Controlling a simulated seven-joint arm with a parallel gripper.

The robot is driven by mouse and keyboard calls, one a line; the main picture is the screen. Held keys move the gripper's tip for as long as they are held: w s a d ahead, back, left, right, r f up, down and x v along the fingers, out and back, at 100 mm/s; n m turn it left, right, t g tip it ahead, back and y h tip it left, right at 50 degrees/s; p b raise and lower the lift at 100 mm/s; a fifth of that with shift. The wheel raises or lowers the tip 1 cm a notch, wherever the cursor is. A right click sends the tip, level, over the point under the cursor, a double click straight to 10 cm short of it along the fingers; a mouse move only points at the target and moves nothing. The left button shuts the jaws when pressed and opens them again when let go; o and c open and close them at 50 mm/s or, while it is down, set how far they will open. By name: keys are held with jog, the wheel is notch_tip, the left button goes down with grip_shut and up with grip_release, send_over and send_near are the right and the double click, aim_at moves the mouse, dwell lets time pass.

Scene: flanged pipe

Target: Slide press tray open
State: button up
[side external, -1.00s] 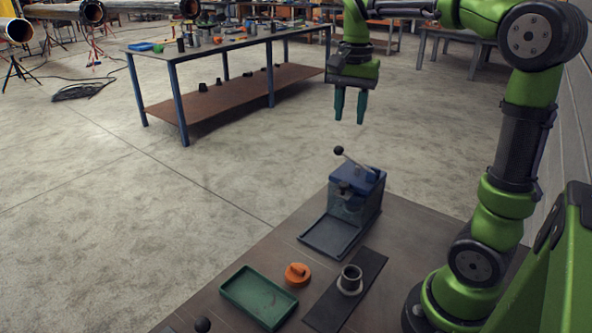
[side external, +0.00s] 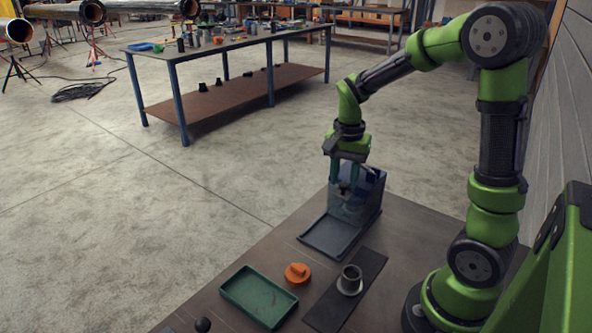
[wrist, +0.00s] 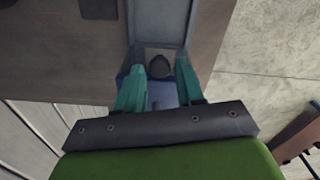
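The blue and grey press (side external: 368,200) stands at the far end of the bench. Its flat, dark-rimmed tray (side external: 330,238) extends out in front of it, empty; the tray (wrist: 160,18) also shows at the top of the wrist view. My gripper (side external: 345,178) is down at the top front of the press and covers part of it. In the wrist view its two teal fingers (wrist: 160,66) are apart. A dark rounded knob (wrist: 159,66) shows between them, with a gap on each side. The press lever is mostly hidden in the side view.
On the bench nearer the camera are a green tray (side external: 258,296), an orange cap (side external: 297,274) and a grey flanged pipe (side external: 350,279) on a dark mat (side external: 330,313). A black ball knob (side external: 202,324) shows at the bottom edge. The bench's left edge lies close to the press tray.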

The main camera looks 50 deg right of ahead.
jog(key=shift+f, duration=0.45)
jog(key=shift+c, duration=0.3)
grip_shut()
jog(key=shift+a, duration=0.1)
jog(key=a, duration=1)
jog(key=shift+a, duration=0.35)
jog(key=shift+r, duration=0.1)
jog(key=shift+o, duration=0.3)
grip_release()
